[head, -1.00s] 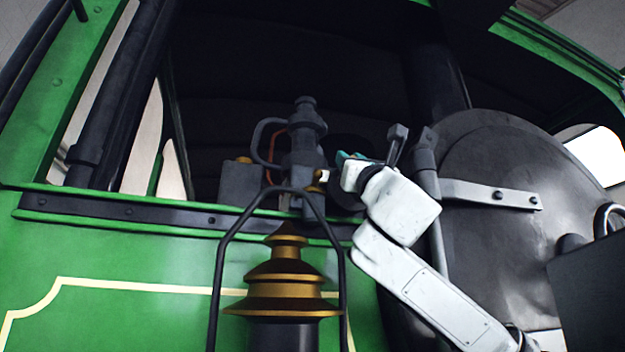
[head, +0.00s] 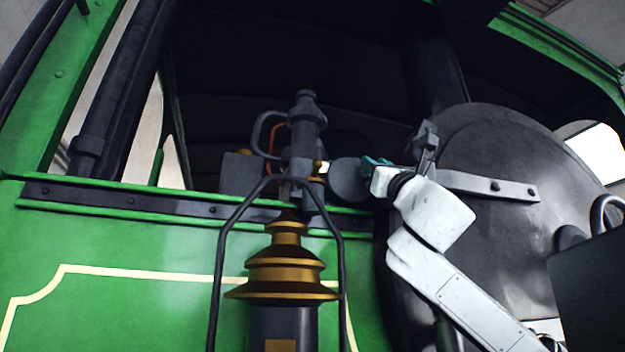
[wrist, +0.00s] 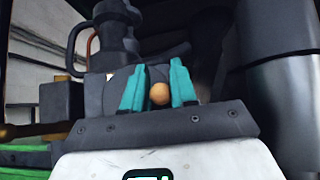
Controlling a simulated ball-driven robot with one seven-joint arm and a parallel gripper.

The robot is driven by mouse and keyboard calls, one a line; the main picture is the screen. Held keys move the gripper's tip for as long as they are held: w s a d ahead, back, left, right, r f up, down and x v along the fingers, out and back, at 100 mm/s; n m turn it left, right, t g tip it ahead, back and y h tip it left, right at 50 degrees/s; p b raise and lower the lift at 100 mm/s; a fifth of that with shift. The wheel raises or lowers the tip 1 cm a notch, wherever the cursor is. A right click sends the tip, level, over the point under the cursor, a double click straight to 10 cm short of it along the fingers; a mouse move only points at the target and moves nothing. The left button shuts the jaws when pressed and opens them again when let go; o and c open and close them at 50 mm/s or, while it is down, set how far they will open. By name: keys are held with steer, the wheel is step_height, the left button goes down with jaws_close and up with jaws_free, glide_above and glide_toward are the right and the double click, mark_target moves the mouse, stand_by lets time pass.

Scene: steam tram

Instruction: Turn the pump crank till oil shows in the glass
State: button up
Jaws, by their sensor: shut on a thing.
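The pump (head: 305,140) is a dark grey upright body with a stepped top, at the cab opening in the head view; it also shows in the wrist view (wrist: 115,45). Its round grey crank disc (head: 349,180) faces my side. My gripper (head: 377,164) is at the right edge of the disc. In the wrist view, its teal fingers (wrist: 159,90) are shut on the tan round crank knob (wrist: 160,94), with the disc behind. A small bright spot with brass (head: 321,169) sits left of the disc; I cannot tell whether it is the glass or whether oil shows.
A brass stepped fitting with a black wire handle (head: 287,270) stands in front of the green side panel (head: 120,255). The large dark round boiler end (head: 500,165) is close on the right, behind my arm. A dark pipe (wrist: 290,95) stands right in the wrist view.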

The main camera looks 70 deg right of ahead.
steer(key=shift+d+f+b, duration=0.15)
steer(key=shift+f+b, duration=1.05)
steer(key=shift+f, duration=0.5)
steer(key=shift+w+f+b, duration=0.25)
steer(key=shift+f+b, duration=0.25)
steer(key=shift+f, duration=0.05)
steer(key=shift+c, duration=0.3)
steer(key=shift+w+a+f+b, duration=0.4)
steer(key=shift+a+f, duration=0.05)
steer(key=shift+a, duration=0.05)
steer(key=shift+w+a+f+b, duration=0.45)
steer(key=shift+w+a, duration=0.2)
steer(key=shift+w, duration=0.2)
steer(key=shift+o, duration=0.3)
steer(key=shift+w+a+r, duration=0.15)
steer(key=shift+w+a, duration=0.35)
steer(key=shift+w, duration=0.1)
steer(key=shift+w+a+r, duration=0.15)
steer(key=shift+w+a, duration=0.3)
steer(key=shift+w, duration=0.1)
steer(key=o, duration=0.5)
steer(key=shift+w+a, duration=0.1)
steer(key=o, duration=0.5)
steer(key=shift+r, duration=0.15)
steer(key=shift+c, duration=0.2)
steer(key=shift+s, duration=0.2)
